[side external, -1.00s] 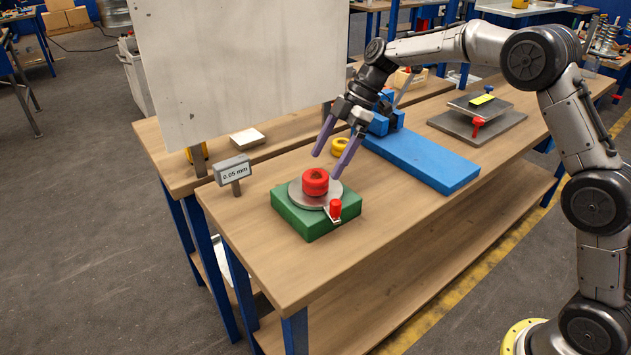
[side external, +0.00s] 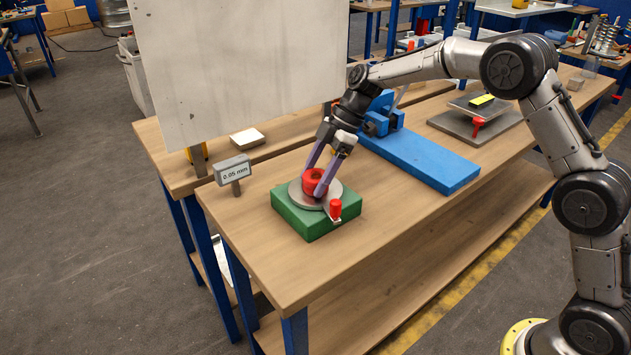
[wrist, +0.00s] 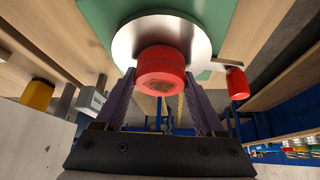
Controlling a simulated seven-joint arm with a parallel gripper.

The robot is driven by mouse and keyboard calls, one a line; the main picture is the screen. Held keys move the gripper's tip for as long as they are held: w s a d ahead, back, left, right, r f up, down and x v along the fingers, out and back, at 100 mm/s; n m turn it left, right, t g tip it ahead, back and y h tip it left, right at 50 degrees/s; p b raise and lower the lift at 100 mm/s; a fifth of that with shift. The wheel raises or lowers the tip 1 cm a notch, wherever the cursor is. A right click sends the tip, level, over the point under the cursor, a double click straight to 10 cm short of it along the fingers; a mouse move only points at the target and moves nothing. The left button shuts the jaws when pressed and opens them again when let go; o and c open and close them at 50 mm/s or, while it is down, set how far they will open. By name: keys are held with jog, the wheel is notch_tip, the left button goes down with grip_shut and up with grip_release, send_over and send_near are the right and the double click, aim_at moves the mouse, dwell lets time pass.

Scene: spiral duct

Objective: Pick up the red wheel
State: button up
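The red wheel (side external: 312,176) sits on a round grey metal plate (side external: 296,197) on top of a green block (side external: 300,224). My gripper (side external: 313,183) points down at it, with one purple finger on each side of the wheel. In the wrist view the red wheel (wrist: 161,68) stands between the two fingers of my gripper (wrist: 161,80), close to both. The fingers look spread; a firm grip is not visible. The wheel still rests on the plate. The right finger partly hides it in the side view.
A small red knob (side external: 335,208) stands at the plate's front right. A sign reading 0.05 mm (side external: 233,170) stands to the left. A long blue block (side external: 425,160) lies to the right behind, and a large pale panel (side external: 235,70) stands at the back left. The bench front is clear.

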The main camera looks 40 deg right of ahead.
grip_shut()
jog(key=shift+r, duration=0.1)
